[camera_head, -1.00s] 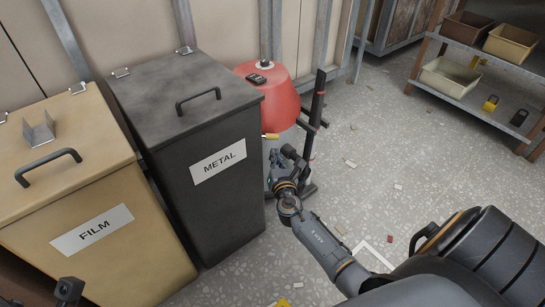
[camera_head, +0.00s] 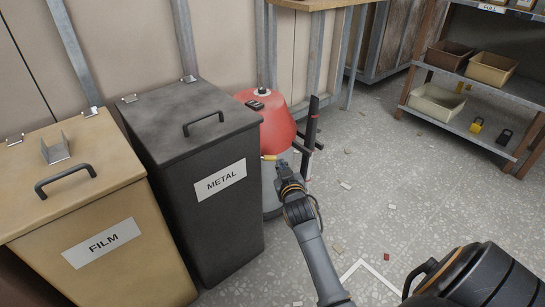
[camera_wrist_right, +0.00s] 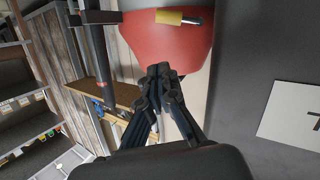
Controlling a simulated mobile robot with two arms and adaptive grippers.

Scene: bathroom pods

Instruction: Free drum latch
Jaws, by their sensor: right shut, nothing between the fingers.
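The drum stands behind the METAL bin, with a red domed top (camera_head: 275,128) and a grey lower body (camera_head: 268,185). Its latch (camera_head: 269,157) is a small yellow-sleeved bar at the lower edge of the red part. The latch also shows in the right wrist view (camera_wrist_right: 172,17), with a bare metal end. My right gripper (camera_head: 281,166) is just below and right of the latch in the head view. In the right wrist view its fingers (camera_wrist_right: 160,70) are together, empty and apart from the latch. My left gripper is out of view.
The dark METAL bin (camera_head: 160,105) and the tan FILM bin (camera_head: 110,165) stand to the left. A dark upright post (camera_head: 311,135) stands close to the drum's right side. A shelf with trays (camera_head: 435,104) is at the far right. Floor between holds small scraps.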

